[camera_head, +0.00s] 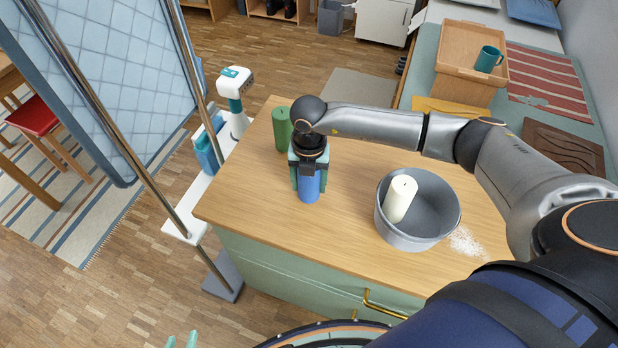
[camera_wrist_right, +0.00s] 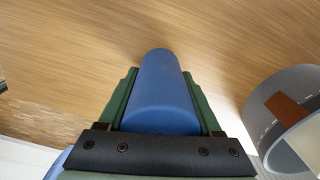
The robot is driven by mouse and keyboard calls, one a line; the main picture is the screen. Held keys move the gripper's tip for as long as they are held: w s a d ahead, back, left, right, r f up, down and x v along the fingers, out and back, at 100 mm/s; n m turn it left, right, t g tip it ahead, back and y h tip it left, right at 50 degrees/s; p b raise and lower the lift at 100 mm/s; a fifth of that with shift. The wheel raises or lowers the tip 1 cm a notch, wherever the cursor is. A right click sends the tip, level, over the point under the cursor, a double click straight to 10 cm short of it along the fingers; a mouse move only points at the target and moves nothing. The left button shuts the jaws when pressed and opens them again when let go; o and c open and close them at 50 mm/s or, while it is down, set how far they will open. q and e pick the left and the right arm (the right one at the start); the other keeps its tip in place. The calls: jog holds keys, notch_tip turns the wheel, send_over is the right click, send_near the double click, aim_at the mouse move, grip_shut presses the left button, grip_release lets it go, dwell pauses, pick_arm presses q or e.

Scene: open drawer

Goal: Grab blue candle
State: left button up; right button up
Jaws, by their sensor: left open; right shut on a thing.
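The blue candle (camera_head: 309,188) is at the front left part of the wooden top, below my right gripper (camera_head: 308,168). In the right wrist view the blue candle (camera_wrist_right: 163,90) lies between the two green fingers of the right gripper (camera_wrist_right: 165,105), which is shut on it. I cannot tell whether the candle touches the top or is slightly above it. Only the teal fingertips of my left gripper (camera_head: 182,341) show at the bottom edge of the head view, open and away from the candle.
A green candle (camera_head: 281,130) stands behind the blue one. A grey pot (camera_head: 420,230) with a white candle (camera_head: 400,198) in it is to the right, beside white grains (camera_head: 466,242). A brass handle (camera_head: 385,303) sits on the cabinet front. Clear wood lies between candle and pot.

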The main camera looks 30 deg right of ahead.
grip_shut()
jog(key=shift+r, duration=0.1)
